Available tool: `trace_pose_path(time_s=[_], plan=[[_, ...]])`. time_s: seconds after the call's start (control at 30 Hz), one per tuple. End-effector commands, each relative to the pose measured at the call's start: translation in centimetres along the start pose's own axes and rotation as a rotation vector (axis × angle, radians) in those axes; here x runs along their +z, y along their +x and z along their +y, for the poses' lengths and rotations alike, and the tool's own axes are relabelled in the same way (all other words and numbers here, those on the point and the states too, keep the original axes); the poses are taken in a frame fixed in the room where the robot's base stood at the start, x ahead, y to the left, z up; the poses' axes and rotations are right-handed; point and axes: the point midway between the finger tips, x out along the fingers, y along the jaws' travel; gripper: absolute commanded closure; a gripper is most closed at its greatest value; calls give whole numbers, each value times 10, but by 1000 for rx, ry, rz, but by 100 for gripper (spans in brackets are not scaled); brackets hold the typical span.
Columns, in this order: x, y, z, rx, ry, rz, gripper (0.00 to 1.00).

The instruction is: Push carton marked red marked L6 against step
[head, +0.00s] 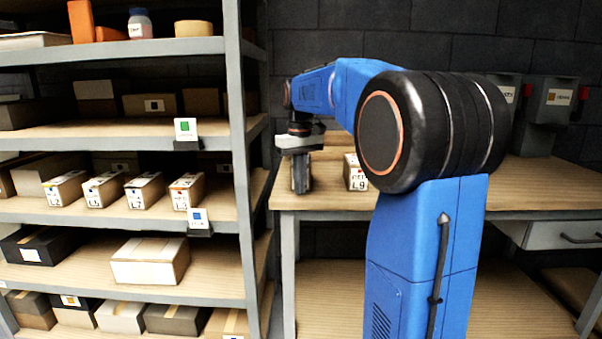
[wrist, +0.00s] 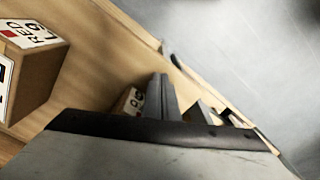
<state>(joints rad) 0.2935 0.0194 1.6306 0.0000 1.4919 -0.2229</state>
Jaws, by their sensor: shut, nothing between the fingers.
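My gripper (head: 301,188) is shut and empty, pointing down at the left end of the wooden bench; its fingers show in the wrist view (wrist: 162,97). A carton with a white label reading RED L9 and a red square stands in the wrist view (wrist: 35,75). A carton with a label ending in L9 (head: 355,178) stands right of my gripper in the head view, partly hidden by my arm. A second small carton (wrist: 128,101) is just beside the fingers; its label is partly hidden and I cannot read it for sure. A raised wooden ledge (head: 335,141), perhaps the step, runs behind.
A metal shelf rack (head: 238,150) with several labelled cartons stands left of the bench (head: 530,190). Grey bins (head: 552,98) are at the back right. The bench's edge is close to my gripper, with grey floor (wrist: 270,50) beyond. My arm hides the bench's middle.

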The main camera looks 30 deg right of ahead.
Motion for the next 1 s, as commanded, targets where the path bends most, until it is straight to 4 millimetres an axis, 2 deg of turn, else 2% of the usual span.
trace_pose_path(time_s=[0.47, 1.0], plan=[[-1, 1, 1, 0, 0, 0, 100], [-12, 0, 7, 0, 0, 1, 100]])
